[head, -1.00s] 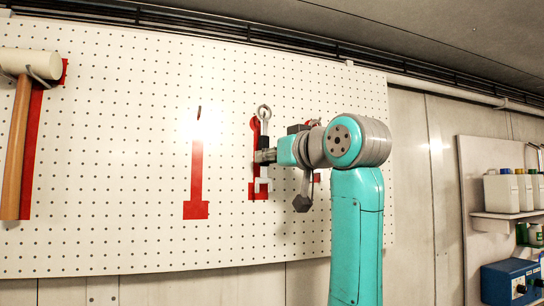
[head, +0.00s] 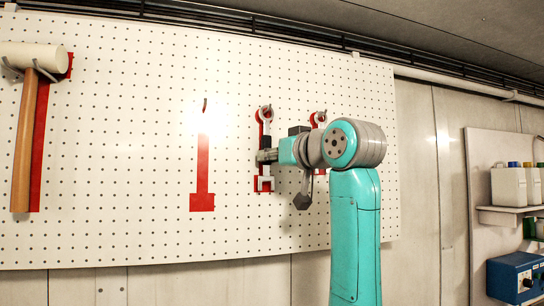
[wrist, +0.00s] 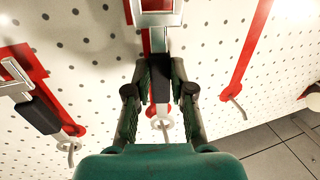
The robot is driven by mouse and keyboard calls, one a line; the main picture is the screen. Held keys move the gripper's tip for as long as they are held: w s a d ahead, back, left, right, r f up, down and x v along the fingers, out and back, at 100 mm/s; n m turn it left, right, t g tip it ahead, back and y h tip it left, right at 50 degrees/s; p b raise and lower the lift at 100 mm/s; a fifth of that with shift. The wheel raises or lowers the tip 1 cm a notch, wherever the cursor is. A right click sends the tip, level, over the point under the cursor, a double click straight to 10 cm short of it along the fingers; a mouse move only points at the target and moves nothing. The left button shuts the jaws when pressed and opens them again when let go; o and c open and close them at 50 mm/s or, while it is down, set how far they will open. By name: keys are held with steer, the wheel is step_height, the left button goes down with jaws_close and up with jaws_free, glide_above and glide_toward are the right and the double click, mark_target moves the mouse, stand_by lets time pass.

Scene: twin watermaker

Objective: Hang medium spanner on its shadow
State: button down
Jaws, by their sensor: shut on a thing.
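My gripper (head: 266,156) is shut on the medium spanner (head: 265,180), a silver spanner with a black grip. It hangs upright in front of a red shadow (head: 257,188) on the pegboard, ring end up and open jaw down. In the wrist view my gripper (wrist: 158,88) clasps the black grip (wrist: 160,92). The spanner's ring (wrist: 157,124) is beside a hook (wrist: 164,148), over the red shadow's head. I cannot tell whether the hook passes through the ring or how close the spanner is to the board.
A second spanner (wrist: 25,90) hangs on a red shadow to the right in the head view, partly behind my arm. An empty red shadow (head: 202,175) with a hook is to the left. A mallet (head: 25,140) hangs far left. Shelves with jugs (head: 508,187) stand at right.

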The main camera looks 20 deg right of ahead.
steer(key=c, duration=0.9)
jaws_free()
steer(key=v, duration=1.2)
steer(key=shift+a, duration=0.1)
